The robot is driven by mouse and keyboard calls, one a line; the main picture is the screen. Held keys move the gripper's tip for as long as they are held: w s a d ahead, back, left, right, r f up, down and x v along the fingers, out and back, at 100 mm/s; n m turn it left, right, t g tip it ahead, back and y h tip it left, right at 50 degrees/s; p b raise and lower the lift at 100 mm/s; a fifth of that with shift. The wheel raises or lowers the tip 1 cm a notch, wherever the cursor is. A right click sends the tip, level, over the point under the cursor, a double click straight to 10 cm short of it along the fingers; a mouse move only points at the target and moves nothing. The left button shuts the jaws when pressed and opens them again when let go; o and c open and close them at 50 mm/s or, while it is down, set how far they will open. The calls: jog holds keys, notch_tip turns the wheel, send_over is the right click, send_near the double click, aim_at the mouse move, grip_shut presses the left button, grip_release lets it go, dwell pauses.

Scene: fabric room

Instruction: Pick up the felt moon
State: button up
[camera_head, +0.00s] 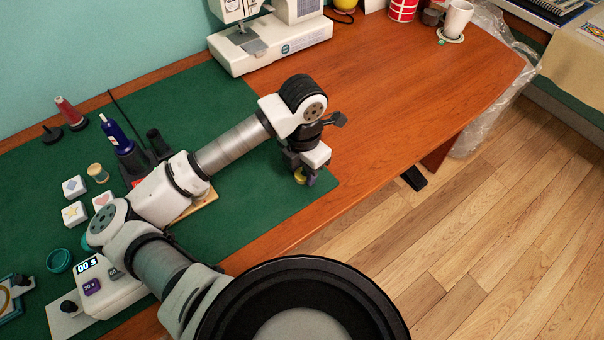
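I cannot clearly make out a felt moon. A small yellow piece (299,176) shows at the tip of my gripper (304,176), low over the right edge of the green mat (250,215). Its shape is mostly hidden by the gripper, so I cannot tell if it is the moon. A small purple bit shows right beside it. The gripper points down at the mat. I cannot tell whether its fingers are open, or whether they hold or only stand by the yellow piece.
White blocks with a diamond (74,187), a star (74,214) and a heart sit left of my arm. A thread spool (97,173), a blue bottle (116,135) and a timer (104,288) stand nearby. A sewing machine (270,38) is behind.

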jog(key=c, duration=0.5)
